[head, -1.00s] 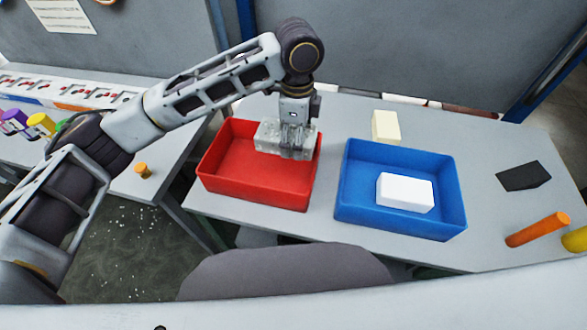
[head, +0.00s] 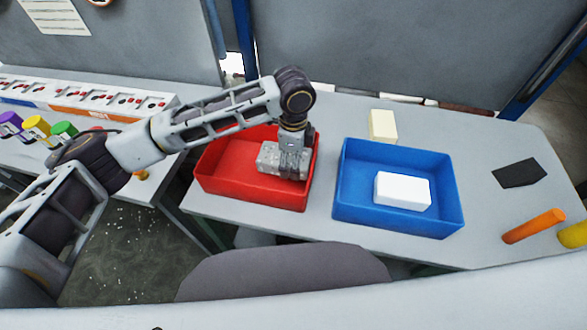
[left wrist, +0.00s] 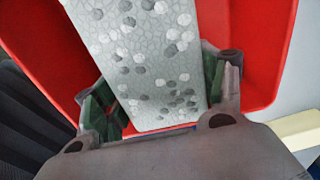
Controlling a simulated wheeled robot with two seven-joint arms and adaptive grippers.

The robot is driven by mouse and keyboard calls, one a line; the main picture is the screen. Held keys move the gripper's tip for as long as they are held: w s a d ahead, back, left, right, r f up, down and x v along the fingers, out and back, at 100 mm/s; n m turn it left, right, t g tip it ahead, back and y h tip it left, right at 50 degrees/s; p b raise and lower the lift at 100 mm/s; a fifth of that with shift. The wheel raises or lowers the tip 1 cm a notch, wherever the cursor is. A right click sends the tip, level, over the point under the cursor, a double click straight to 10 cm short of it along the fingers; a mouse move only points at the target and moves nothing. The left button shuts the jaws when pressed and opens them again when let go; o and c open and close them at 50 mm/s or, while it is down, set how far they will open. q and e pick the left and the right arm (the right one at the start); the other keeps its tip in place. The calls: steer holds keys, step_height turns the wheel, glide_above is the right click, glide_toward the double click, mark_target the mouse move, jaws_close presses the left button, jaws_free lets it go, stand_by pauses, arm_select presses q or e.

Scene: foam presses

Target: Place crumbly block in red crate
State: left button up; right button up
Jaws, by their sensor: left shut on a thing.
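The crumbly block (head: 268,157) is grey with speckles and a cracked texture. My left gripper (head: 292,163) is shut on it, and the block is within the outline of the red crate (head: 225,176) in the head view. In the left wrist view the block (left wrist: 155,60) lies between the two green-padded fingers (left wrist: 160,95), with the red crate (left wrist: 262,45) around it. I cannot tell whether the block touches the crate floor. My right gripper does not show.
A blue crate (head: 352,190) with a white block (head: 403,191) stands to the right of the red crate. A cream block (head: 382,125) is behind it. A dark block (head: 519,173), an orange cylinder (head: 534,226) and a yellow cylinder (head: 573,235) lie at the right.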

arm_select(q)
steer(key=shift+f, duration=2.25)
steer(key=shift+f, duration=0.1)
steer(key=o, duration=0.9)
steer(key=shift+r, duration=6.1)
